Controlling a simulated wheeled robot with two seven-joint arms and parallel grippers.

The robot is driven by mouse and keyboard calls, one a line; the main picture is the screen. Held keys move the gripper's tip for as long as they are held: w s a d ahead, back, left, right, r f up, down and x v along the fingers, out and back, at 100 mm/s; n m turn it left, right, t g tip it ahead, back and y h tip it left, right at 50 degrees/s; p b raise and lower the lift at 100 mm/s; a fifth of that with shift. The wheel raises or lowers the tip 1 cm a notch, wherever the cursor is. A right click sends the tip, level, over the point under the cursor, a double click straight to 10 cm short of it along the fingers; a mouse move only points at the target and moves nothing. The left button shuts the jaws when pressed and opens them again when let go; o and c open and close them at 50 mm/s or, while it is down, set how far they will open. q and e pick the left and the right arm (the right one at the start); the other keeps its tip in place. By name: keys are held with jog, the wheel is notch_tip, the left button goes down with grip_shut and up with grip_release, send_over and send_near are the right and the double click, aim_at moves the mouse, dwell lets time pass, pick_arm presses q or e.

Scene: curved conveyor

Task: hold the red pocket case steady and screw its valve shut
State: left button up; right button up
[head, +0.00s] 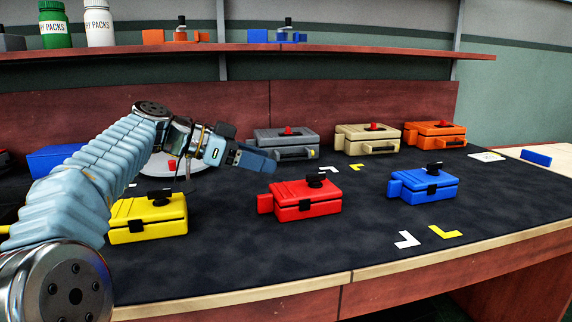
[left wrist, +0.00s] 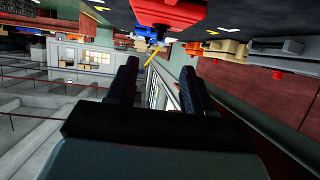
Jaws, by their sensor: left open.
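The red pocket case (head: 306,199) sits upright on the dark conveyor top in the head view, with a black latch on its front. A black valve knob (head: 316,181) stands on its lid. My left gripper (head: 262,162) is above and behind the case, to its left, and touches nothing. In the left wrist view its two fingers (left wrist: 155,92) are apart with nothing between them. A red case (left wrist: 170,14) shows at the top edge of that view, cut off and beyond the fingertips. My right gripper is not in view.
A yellow case (head: 148,218) stands left of the red one and a blue case (head: 424,185) right of it. Grey (head: 286,143), tan (head: 367,139) and orange (head: 435,135) cases line the back. The front right surface is clear apart from corner marks (head: 445,232).

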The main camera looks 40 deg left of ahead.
aim_at(310, 175)
pick_arm(q)
jog(key=x, duration=1.2)
jog(key=shift+d+f, duration=0.1)
jog(key=shift+d, duration=0.05)
grip_shut()
dwell(0.9)
